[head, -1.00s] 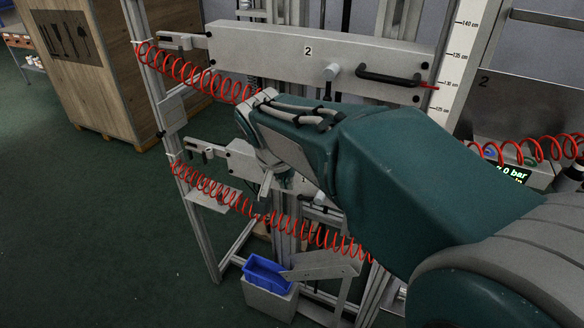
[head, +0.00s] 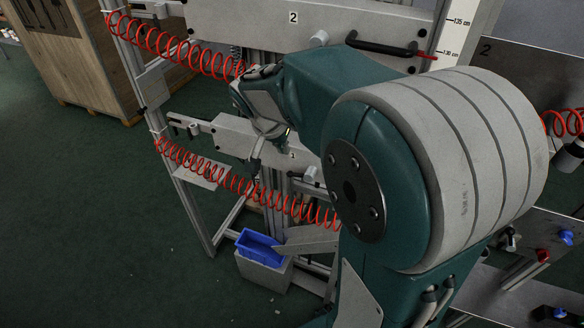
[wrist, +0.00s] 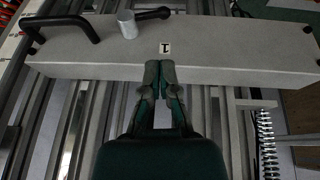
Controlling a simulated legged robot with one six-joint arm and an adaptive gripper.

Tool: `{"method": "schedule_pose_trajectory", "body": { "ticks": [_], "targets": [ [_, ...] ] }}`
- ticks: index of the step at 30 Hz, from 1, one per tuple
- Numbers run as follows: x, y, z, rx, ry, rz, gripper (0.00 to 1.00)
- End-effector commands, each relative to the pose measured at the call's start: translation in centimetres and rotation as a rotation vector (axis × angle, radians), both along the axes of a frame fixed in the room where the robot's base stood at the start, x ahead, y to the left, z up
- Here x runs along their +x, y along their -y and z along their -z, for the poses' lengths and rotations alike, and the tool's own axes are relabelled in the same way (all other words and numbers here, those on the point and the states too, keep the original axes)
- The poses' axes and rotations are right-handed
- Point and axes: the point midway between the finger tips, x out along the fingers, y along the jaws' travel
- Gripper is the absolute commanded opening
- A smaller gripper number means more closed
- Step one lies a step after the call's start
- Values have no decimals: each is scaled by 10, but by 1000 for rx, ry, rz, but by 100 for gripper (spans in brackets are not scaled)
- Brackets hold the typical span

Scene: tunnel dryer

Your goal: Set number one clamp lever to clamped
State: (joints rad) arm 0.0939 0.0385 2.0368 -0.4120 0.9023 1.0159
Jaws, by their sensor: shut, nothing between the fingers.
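The number one beam (wrist: 215,60) is a grey bar with a small "1" label (wrist: 165,48), crossing the upper wrist view. Its clamp lever has a pale grey cylindrical hub (wrist: 127,25) and a short black arm (wrist: 153,13) pointing right in the wrist view. My gripper (wrist: 160,66) is shut and empty, its fingertips at the near edge of the beam just below the label. The lever is up and left of the fingertips, apart from them. I cannot tell whether the fingertips touch the beam. In the head view the lower beam (head: 228,135) is partly hidden by my arm.
A black handle (wrist: 62,22) is fixed left of the lever. The number two beam (head: 250,20) lies above, with its own handle (head: 380,48). Red coiled hoses (head: 210,178) hang before the frame. A blue bin (head: 258,246) stands below. Open green floor lies left.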

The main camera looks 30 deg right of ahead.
Motion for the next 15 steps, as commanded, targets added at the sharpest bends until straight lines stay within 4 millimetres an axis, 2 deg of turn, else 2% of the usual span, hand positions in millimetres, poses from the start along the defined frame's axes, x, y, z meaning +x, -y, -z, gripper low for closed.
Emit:
{"method": "schedule_pose_trajectory", "body": {
  "ticks": [9, 15],
  "targets": [
    [9, 17, 57, -1, -5, 0, 0],
    [7, 26, 82, -2, -2, -1, 0]
  ]
}}
